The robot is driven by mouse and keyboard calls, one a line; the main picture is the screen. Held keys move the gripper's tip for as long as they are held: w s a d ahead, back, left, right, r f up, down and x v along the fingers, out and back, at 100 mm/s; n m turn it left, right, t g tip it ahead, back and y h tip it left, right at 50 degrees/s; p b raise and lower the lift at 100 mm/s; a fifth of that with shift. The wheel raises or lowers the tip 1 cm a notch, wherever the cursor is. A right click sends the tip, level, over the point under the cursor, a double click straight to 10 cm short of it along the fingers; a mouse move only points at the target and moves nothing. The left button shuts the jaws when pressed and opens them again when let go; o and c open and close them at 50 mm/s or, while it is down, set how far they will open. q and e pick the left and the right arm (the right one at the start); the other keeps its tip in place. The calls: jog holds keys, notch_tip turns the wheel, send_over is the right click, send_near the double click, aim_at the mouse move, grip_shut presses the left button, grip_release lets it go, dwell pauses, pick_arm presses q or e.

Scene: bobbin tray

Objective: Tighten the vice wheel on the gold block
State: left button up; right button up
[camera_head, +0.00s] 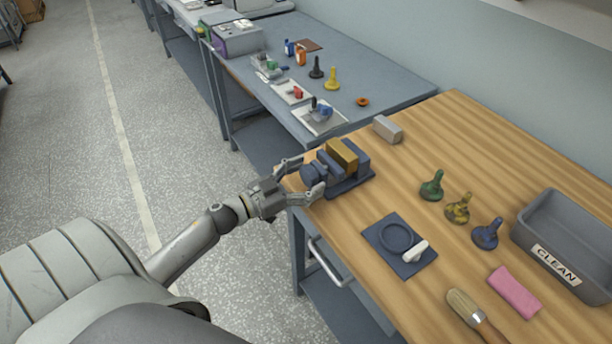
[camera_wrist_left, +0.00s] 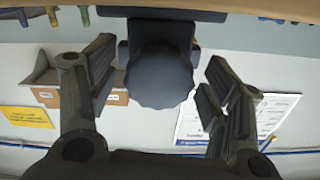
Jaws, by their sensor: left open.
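The blue-grey vice (camera_head: 351,183) stands on the wooden bench near its left edge. The gold block (camera_head: 342,154) sits between its jaws. The vice wheel (camera_head: 311,174), dark and scalloped, faces my left gripper; it also shows in the left wrist view (camera_wrist_left: 159,78). My left gripper (camera_head: 303,178) is open, with one finger on each side of the wheel. In the left wrist view the fingers (camera_wrist_left: 158,88) stand apart from the wheel, with a gap on both sides. My right gripper is not in view.
A grey block (camera_head: 387,129) lies behind the vice. Green (camera_head: 432,186), yellow (camera_head: 458,208) and blue (camera_head: 487,233) bobbin-shaped pieces stand to the right, near a grey CLEAN bin (camera_head: 534,250). A dark plate (camera_head: 379,237), pink cloth (camera_head: 514,292) and brush (camera_head: 470,309) lie in front.

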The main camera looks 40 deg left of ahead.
pick_arm(q)
jog(key=c, duration=1)
jog(key=shift+m, duration=0.4)
jog(key=m, duration=0.3)
jog(key=shift+m, duration=0.4)
jog(key=m+b, duration=0.1)
jog(key=m, duration=0.3)
jog(key=m+b, duration=0.1)
jog(key=m, duration=0.5)
jog(key=m+b, duration=0.2)
jog(key=m, duration=0.2)
jog(key=shift+m, duration=0.3)
